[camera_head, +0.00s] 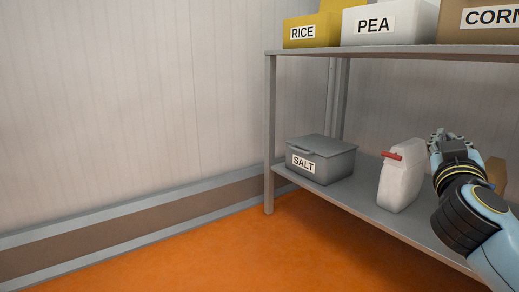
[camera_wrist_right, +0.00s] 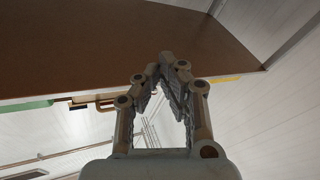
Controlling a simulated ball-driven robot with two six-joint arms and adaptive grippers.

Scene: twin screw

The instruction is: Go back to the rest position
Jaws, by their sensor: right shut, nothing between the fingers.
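My right gripper (camera_head: 440,139) comes in from the right in the head view, over the lower shelf, just right of a white jug with a red cap (camera_head: 402,176). I cannot tell whether it touches the jug. In the right wrist view my right gripper (camera_wrist_right: 168,58) has its fingertips together with nothing between them. A brown surface (camera_wrist_right: 130,40) fills the upper part of that view behind the fingertips. My left gripper does not show in either view.
A grey lidded SALT bin (camera_head: 325,165) stands on the lower shelf (camera_head: 400,222). RICE (camera_head: 310,33), PEA (camera_head: 385,28) and CORN (camera_head: 480,22) bins stand on the upper shelf (camera_head: 390,52). A brown object (camera_head: 496,170) is partly hidden behind my right arm. The orange floor (camera_head: 230,255) at left is clear.

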